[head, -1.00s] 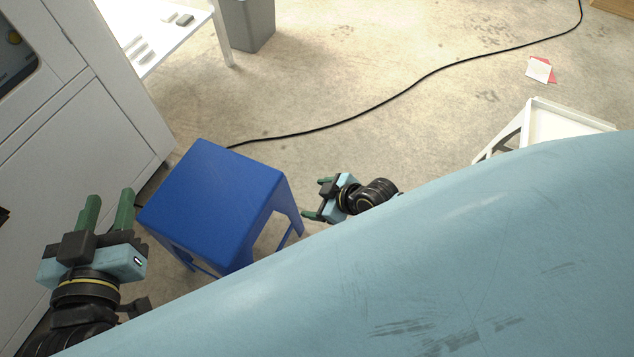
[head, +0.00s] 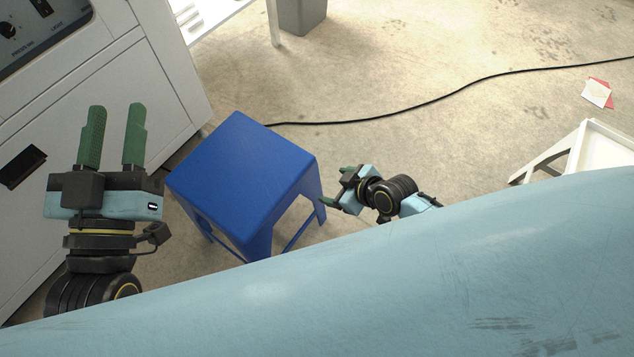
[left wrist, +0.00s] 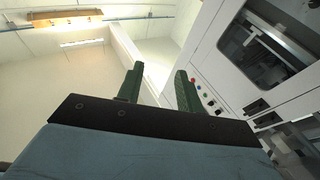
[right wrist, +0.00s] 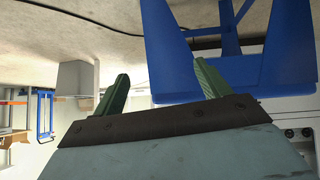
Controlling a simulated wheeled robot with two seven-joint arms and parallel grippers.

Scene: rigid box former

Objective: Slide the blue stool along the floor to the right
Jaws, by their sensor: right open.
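The blue stool (head: 243,178) stands upright on the floor beside the grey machine, its square seat seen from above in the head view. My left gripper (head: 111,135) is open and empty, left of the stool, fingers pointing up the picture. In the left wrist view its fingers (left wrist: 157,88) are apart, with only wall, ceiling and machine beyond. My right gripper (head: 336,184) is open, low at the stool's right side, close to a leg. The right wrist view shows the stool (right wrist: 190,70) beyond the open fingers (right wrist: 160,85); I cannot tell whether they touch.
The grey machine (head: 110,90) stands close on the left. A black cable (head: 400,108) crosses the floor behind the stool. A white table (head: 222,15) and grey bin (head: 303,14) stand at the back. A white stand (head: 590,148) is at right, with clear floor between.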

